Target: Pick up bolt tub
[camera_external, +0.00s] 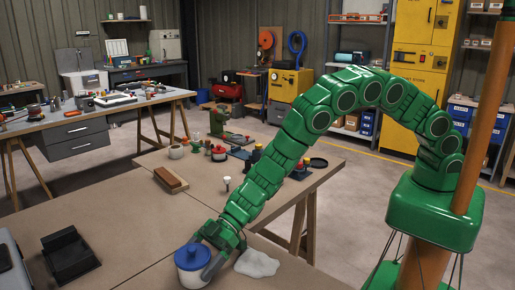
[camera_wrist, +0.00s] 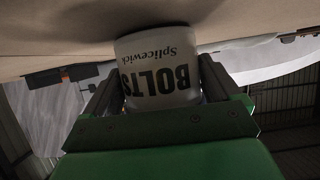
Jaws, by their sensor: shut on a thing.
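The bolt tub (camera_external: 193,272) is a white tub with a blue lid near the front edge of the table in the external view. In the wrist view the tub (camera_wrist: 160,70) appears upside down, with "BOLTS" and "Splicewick" printed on its side. My gripper (camera_external: 207,258) reaches down to it from the upper right. Its fingers (camera_wrist: 158,88) lie on both sides of the tub, shut on it. The tub looks upright. I cannot tell whether its base touches the tabletop.
A white cloth (camera_external: 257,264) lies just right of the tub. A black tray (camera_external: 69,255) is at the left and a brown block (camera_external: 171,179) farther back. Small pots and tools, including a red pot (camera_external: 219,153), stand at the far end. The table (camera_external: 125,225) is bare between them.

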